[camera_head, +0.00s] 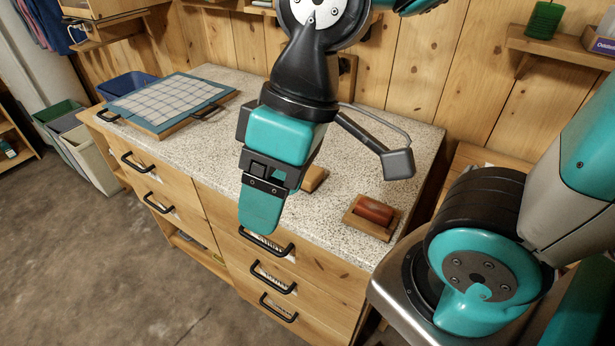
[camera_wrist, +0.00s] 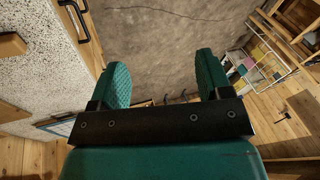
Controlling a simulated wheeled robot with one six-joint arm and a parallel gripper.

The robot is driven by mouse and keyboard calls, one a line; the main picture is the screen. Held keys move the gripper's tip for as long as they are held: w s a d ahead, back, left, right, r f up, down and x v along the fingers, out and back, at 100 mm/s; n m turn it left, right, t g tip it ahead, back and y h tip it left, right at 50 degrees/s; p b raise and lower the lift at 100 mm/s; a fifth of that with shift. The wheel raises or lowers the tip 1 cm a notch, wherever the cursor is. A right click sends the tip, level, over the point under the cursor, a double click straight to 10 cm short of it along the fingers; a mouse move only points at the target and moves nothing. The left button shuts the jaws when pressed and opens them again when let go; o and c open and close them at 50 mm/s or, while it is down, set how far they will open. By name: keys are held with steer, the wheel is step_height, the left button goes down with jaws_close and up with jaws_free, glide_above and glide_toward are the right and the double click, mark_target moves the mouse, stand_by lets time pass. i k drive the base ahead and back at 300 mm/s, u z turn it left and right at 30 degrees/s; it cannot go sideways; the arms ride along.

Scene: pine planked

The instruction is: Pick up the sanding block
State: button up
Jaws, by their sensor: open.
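A small tan wooden block (camera_head: 313,178), which looks like the sanding block, lies on the speckled counter (camera_head: 340,130). It is partly hidden behind my gripper in the head view. My gripper (camera_head: 262,210) hangs in front of the block, over the counter's front edge, pointing down. In the wrist view its two teal fingers (camera_wrist: 161,75) are apart with nothing between them, and floor shows beyond. A tan wooden piece (camera_wrist: 11,44) shows at the left edge of the wrist view; I cannot tell whether it is the same block.
A reddish-brown rounded piece (camera_head: 374,211) rests on a wooden tray (camera_head: 358,222) at the counter's right end. A blue-framed gridded board (camera_head: 165,98) lies at the left. Drawers with black handles (camera_head: 272,277) are below. The counter's middle is mostly clear.

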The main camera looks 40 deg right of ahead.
mark_target(313, 177)
steer(key=k, duration=0.5)
steer(key=u, duration=1.25)
steer(key=i, duration=1)
steer(key=z, duration=1.35)
